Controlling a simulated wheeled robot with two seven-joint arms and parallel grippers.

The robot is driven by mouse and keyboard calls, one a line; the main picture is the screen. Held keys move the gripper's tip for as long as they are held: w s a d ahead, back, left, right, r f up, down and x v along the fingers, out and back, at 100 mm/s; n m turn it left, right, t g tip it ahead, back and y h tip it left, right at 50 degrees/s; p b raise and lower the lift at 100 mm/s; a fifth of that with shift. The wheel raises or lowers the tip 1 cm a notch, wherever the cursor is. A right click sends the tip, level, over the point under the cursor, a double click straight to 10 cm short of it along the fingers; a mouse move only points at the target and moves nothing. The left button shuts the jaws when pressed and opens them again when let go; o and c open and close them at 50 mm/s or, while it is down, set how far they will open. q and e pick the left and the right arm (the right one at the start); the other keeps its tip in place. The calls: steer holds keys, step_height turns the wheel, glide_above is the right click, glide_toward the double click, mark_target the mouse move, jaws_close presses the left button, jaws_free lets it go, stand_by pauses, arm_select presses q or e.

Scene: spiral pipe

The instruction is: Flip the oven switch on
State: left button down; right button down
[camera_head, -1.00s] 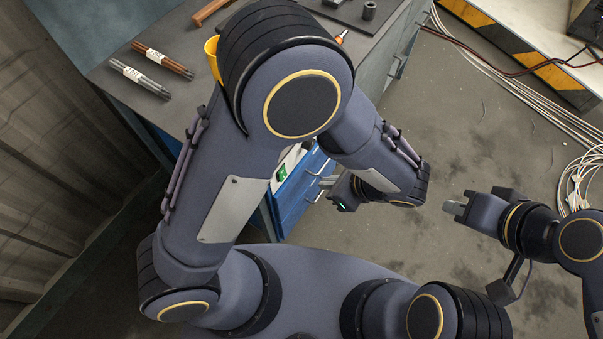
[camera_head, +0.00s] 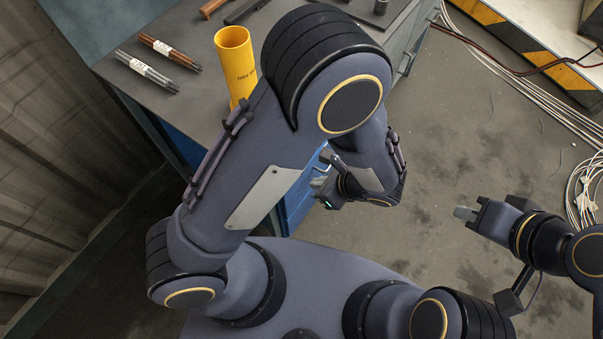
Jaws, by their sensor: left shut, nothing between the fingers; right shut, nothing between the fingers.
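The oven switch is not visible now; my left arm covers the area left of the blue cabinet front (camera_head: 300,205). My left gripper (camera_head: 319,187) is shut and empty, beside the blue cabinet front, with its wrist bent back under my raised left elbow. Its fingertips are small and partly hidden, and I cannot tell whether they touch anything. My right gripper (camera_head: 464,213) is shut and empty, over the open floor at the right, away from the cabinet.
A yellow cylinder (camera_head: 235,62) stands on the grey worktop (camera_head: 205,105). Bundled grey rods (camera_head: 147,72) and brown rods (camera_head: 170,53) lie at its left. White cables (camera_head: 585,190) lie on the floor at the right. The middle floor (camera_head: 440,150) is clear.

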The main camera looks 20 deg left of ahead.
arm_select(q)
steer(key=a, duration=0.1)
steer(key=w+a+f, duration=0.1)
steer(key=a, duration=0.1)
steer(key=a+f, duration=0.1)
steer(key=a, duration=0.1)
steer(key=shift+w+f+p, duration=0.1)
steer(key=shift+w+p, duration=0.2)
steer(key=shift+w, duration=0.1)
steer(key=shift+w+a+r, duration=0.1)
steer(key=shift+a+r, duration=0.1)
steer(key=shift+r, duration=0.55)
